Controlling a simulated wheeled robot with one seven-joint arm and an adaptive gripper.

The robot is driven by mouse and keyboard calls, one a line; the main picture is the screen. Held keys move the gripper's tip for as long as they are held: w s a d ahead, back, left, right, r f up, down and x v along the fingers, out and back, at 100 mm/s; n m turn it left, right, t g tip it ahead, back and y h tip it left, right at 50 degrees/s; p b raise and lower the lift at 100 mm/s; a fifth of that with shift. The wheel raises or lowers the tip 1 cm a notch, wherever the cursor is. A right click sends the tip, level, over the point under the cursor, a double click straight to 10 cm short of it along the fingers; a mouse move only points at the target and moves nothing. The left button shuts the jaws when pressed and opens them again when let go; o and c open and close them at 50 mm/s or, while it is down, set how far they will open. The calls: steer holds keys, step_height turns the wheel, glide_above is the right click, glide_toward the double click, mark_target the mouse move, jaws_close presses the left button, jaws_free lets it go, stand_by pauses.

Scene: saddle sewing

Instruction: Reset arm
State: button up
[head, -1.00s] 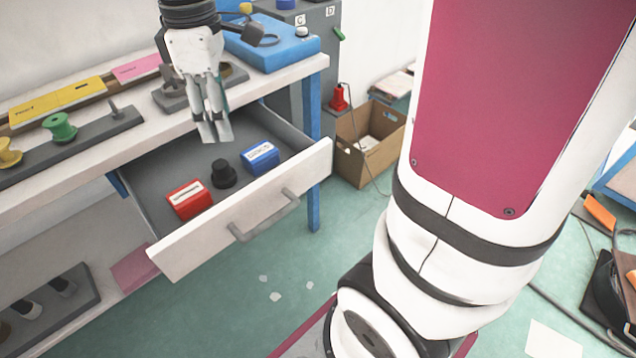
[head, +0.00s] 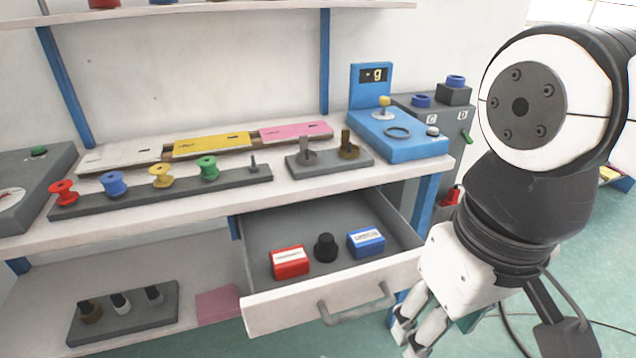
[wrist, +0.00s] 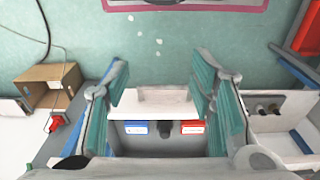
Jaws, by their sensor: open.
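My gripper (head: 422,335) is at the lower right in the head view, in front of the open drawer's right end. Its fingers point down, apart and empty. In the wrist view my gripper (wrist: 160,95) shows two teal-padded fingers spread wide, with nothing between them. The drawer (head: 340,305) stands pulled out under the workbench (head: 222,222). It holds a red box (head: 290,262), a black knob-like piece (head: 325,247) and a blue box (head: 366,243). These also show beyond the fingers in the wrist view: the blue box (wrist: 136,127) and the red box (wrist: 193,127).
On the bench are a spool rack (head: 160,190), coloured trays (head: 212,145), a grey stand (head: 330,166) and a blue device (head: 400,140). A shelf (head: 220,14) runs above. A cardboard box (wrist: 48,86) sits on the floor at left in the wrist view.

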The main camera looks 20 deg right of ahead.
stand_by(0.4)
step_height(320, 180, up, 20)
steer(key=t+p, duration=0.3)
steer(key=p, duration=1.5)
steer(key=shift+a+f, duration=0.15)
